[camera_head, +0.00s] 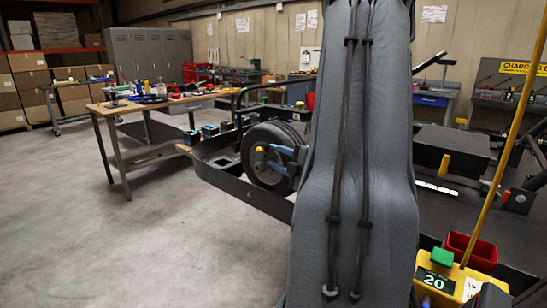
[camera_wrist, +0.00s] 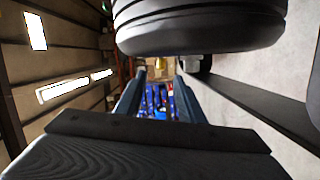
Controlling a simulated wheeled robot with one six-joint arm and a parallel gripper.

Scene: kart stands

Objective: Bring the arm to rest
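My arm (camera_head: 352,150) fills the middle of the head view, its dark grey link rising past the top edge with two cables along it. My gripper (camera_head: 271,157) shows just left of the arm, its blue-grey fingers beside the black kart wheel (camera_head: 262,135) and its yellow hub piece (camera_head: 260,149). In the wrist view the fingers of my gripper (camera_wrist: 160,82) stand apart, with nothing held between them. The wheel (camera_wrist: 200,30) fills the upper part of that view, close to the fingers. Whether they touch it cannot be told.
A black kart bumper (camera_head: 240,190) curves below the wheel. A wooden workbench (camera_head: 165,100) with tools stands at the back left. A yellow box marked 20 (camera_head: 450,275) and a red bin (camera_head: 472,250) are at the lower right. The floor (camera_head: 150,240) at left is clear.

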